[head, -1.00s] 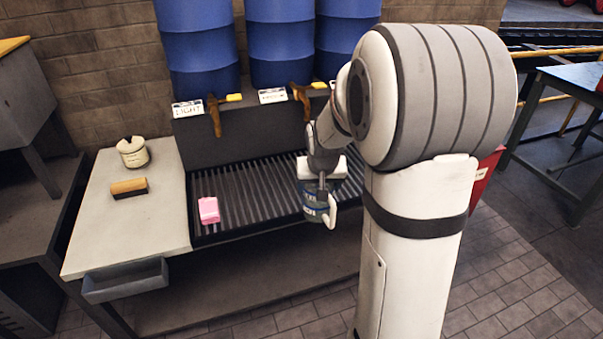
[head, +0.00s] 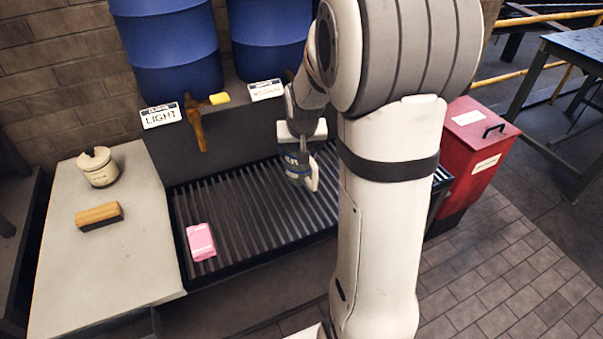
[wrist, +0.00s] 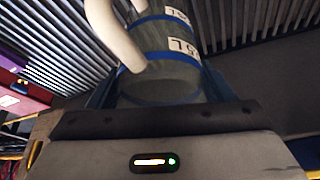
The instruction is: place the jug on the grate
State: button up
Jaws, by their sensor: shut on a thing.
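The jug (head: 295,165) is a grey-blue vessel with blue bands, a white label and a white handle. My gripper (head: 299,146) is shut on it and holds it upright over the dark slatted grate (head: 235,209), right of the pink thing. In the wrist view the jug (wrist: 160,84) fills the space between the jaws, with its white handle toward the camera and the grate slats (wrist: 240,18) behind it. I cannot tell whether the jug's bottom touches the slats. My arm hides the grate's right part.
A pink block (head: 200,242) lies on the grate's left end. A bench top (head: 130,255) at left bears a lidded pot (head: 98,168) and a brush (head: 99,216). Blue drums (head: 167,45) with taps stand behind. A red bin (head: 472,150) stands at right.

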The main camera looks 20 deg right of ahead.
aim_at(300, 173)
notch_tip(300, 173, down, 8)
jog(key=shift+s+a+f, duration=0.1)
jog(key=shift+f, duration=0.1)
jog(key=shift+f, duration=0.1)
jog(key=shift+f+b, duration=0.2)
jog(key=shift+b, duration=0.25)
jog(key=o, duration=1.4)
jog(key=shift+r, duration=0.15)
